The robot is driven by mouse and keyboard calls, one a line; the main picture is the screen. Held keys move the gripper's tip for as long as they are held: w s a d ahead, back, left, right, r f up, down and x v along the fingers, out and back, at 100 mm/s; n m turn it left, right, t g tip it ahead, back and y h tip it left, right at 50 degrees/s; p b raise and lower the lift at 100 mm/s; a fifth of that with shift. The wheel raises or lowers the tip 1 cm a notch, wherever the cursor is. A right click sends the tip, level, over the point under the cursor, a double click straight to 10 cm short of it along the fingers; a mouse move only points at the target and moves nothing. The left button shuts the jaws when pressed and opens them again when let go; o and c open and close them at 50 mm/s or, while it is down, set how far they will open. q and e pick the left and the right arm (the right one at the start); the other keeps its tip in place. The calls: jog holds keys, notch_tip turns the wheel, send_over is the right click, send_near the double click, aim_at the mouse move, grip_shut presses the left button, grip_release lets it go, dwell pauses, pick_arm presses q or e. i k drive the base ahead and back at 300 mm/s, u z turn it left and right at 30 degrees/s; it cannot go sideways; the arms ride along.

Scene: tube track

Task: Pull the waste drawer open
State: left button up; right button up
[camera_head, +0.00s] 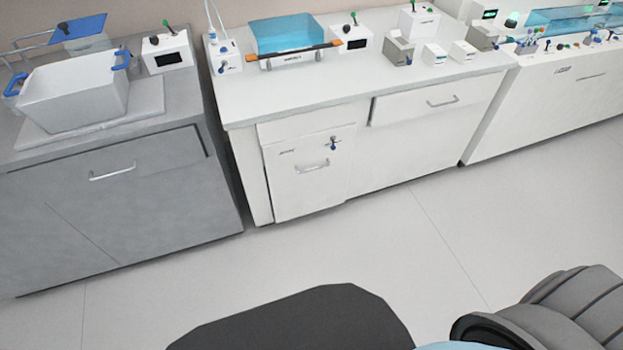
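In the head view, a white drawer front (306,190) sits low in the left part of the middle white bench. It has a small dark label (287,151), too small to read, and a horizontal metal handle (312,166). I take it for the waste drawer. It looks closed, with no interior showing. A small blue and dark fitting (333,144) is on its upper right. Neither of my grippers is in view, and nothing touches the handle.
Another handled drawer front (425,104) is to the right on the same bench. A grey bench (110,215) with a white basin (72,93) stands at left. A blue tray (287,37) and small devices stand on the middle bench. The floor (385,240) before it is clear.

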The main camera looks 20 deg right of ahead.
aim_at(305, 177)
jog(key=z, duration=0.05)
jog(key=k, duration=0.9)
jog(key=u, duration=0.15)
jog(key=i, duration=0.95)
jog(key=z, duration=1.3)
jog(key=i, duration=0.6)
jog(key=z, duration=0.65)
